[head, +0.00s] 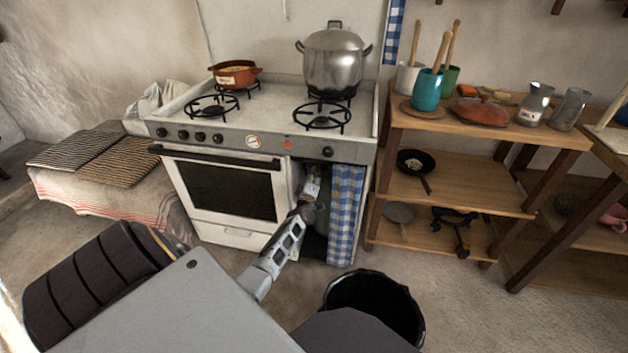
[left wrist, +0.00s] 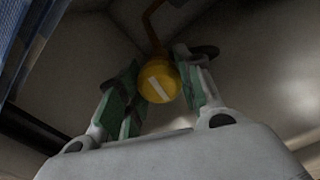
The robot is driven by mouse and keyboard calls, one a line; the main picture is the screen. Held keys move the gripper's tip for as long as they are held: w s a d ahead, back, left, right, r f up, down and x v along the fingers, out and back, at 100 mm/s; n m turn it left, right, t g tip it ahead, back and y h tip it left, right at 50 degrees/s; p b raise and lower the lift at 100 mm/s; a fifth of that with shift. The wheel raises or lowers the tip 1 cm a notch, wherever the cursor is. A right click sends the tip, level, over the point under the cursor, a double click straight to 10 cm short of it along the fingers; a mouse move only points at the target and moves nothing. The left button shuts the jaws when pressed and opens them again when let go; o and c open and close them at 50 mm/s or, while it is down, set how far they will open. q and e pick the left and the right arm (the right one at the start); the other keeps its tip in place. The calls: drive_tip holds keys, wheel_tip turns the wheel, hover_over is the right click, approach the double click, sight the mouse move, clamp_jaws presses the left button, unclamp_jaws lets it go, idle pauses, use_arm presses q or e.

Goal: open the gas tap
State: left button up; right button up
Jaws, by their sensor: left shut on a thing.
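The gas tap (left wrist: 158,82) shows in the left wrist view as a round yellow knob with a pale stripe slanting across its face. A brownish pipe (left wrist: 152,30) runs up behind it. My left gripper (left wrist: 160,90) has its green-padded fingers on both sides of the knob and is shut on it. In the head view my left gripper (head: 312,188) reaches into the open compartment at the stove's right end, beside the blue checked curtain (head: 345,215). The tap is hidden there behind the gripper. My right gripper is in neither view.
The white stove (head: 220,228) bears a steel pot (head: 334,62) and a red-brown pan (head: 235,76). A wooden shelf (head: 470,195) stands close on the right. A black bin (head: 375,300) stands on the floor in front. Free floor lies to the bin's right.

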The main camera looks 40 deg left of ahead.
use_arm(q)
drive_tip(key=shift+f+n, duration=0.1)
drive_tip(key=shift+n, duration=0.8)
drive_tip(key=o, duration=1)
drive_tip(key=shift+o, duration=0.2)
drive_tip(key=shift+s, duration=0.1)
drive_tip(key=v, duration=1.2)
